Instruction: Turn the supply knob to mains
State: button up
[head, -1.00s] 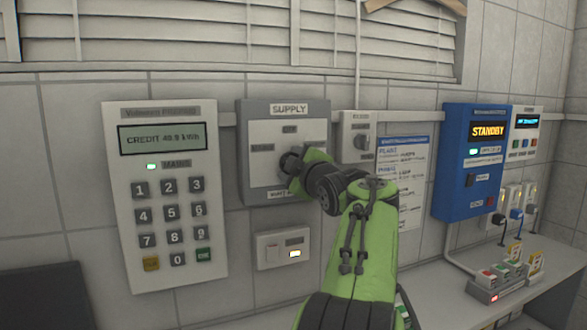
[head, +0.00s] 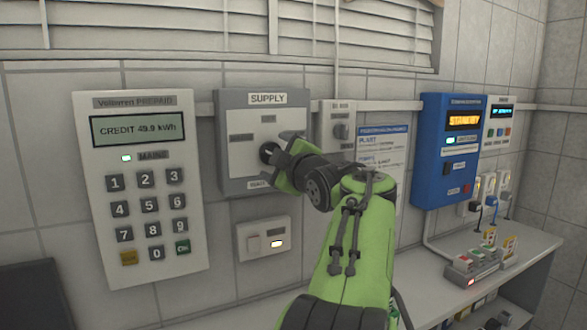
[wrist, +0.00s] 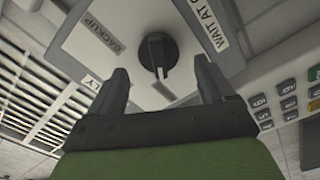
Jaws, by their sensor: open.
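The grey supply box (head: 235,172) is on the wall, with a SUPPLY title at its top. Its round dark knob (head: 267,153) shows just left of my gripper (head: 285,160). In the wrist view the knob (wrist: 158,48) is fully visible, with a pale-tipped pointer hanging downward in the picture. A BACKUP label (wrist: 103,33) lies to its upper left there. My gripper (wrist: 162,78) is open, its fingers spread on either side below the knob, with nothing between them. I cannot read which label the pointer faces.
A prepaid meter (head: 100,180) with keypad and lit MAINS lamp hangs left. A small switch plate (head: 264,239) sits below the supply box. A selector box (head: 325,160), a notice and a blue STANDBY unit (head: 430,185) stand right, above a bench (head: 520,255).

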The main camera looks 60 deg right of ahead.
jog(key=v, duration=1.2)
jog(key=shift+a+f, duration=0.1)
jog(key=shift+a, duration=0.05)
